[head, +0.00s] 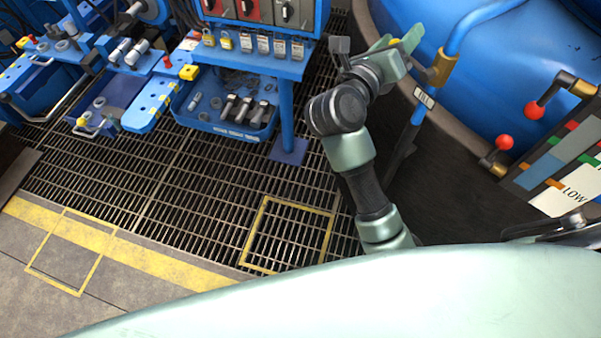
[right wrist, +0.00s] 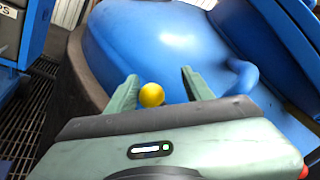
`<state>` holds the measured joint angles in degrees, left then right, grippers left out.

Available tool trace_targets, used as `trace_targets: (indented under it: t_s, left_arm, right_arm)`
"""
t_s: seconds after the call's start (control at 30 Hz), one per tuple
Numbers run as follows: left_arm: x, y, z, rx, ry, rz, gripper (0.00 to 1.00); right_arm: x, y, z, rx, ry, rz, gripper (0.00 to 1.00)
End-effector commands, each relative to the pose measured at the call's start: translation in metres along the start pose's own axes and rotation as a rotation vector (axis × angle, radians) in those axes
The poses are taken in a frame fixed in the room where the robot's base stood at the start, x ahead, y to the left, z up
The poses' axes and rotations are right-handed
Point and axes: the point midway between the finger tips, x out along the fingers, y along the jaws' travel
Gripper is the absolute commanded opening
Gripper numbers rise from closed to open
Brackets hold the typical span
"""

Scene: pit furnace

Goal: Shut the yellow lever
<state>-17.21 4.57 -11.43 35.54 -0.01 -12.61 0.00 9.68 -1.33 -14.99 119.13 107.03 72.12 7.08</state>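The yellow lever shows as a round yellow knob (right wrist: 151,95) in the right wrist view. In the head view a small piece of yellow (head: 395,41) shows at my right gripper (head: 398,37). My right gripper is open, with its two green fingers apart in the right wrist view (right wrist: 158,76). The knob appears between them, closer to the left finger, and I see no clear contact. The lever's arm is hidden. A brass valve body (head: 441,68) on a blue pipe is just right of the gripper. My left gripper is not in view.
A large blue vessel (head: 530,50) curves behind the gripper. Two red-knobbed levers (head: 534,110) and a gauge board marked LOW (head: 570,170) are at the right. A blue bench with padlocks (head: 245,65) stands left of my arm. The grated floor (head: 150,180) is clear at front left.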

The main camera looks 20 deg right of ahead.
Motion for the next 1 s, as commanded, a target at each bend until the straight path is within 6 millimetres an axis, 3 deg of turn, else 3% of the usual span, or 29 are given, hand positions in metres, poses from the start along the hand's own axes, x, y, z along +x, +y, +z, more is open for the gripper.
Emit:
trace_targets:
  t_s: [0.03, 0.43, 0.7, 1.0]
  left_arm:
    - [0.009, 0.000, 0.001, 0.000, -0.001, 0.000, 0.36]
    - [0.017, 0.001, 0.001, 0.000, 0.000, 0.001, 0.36]
    - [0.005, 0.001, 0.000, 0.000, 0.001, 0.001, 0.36]
    - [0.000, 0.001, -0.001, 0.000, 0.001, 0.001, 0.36]
  right_arm:
    - [-0.008, 0.002, -0.002, 0.020, -0.006, -0.001, 0.50]
    - [-0.081, 0.000, 0.000, 0.010, -0.004, -0.003, 0.50]
    - [-0.073, 0.048, 0.012, -0.388, -0.217, -0.135, 0.50]
    - [-0.081, 0.106, 0.007, -0.698, -0.403, -0.165, 0.50]
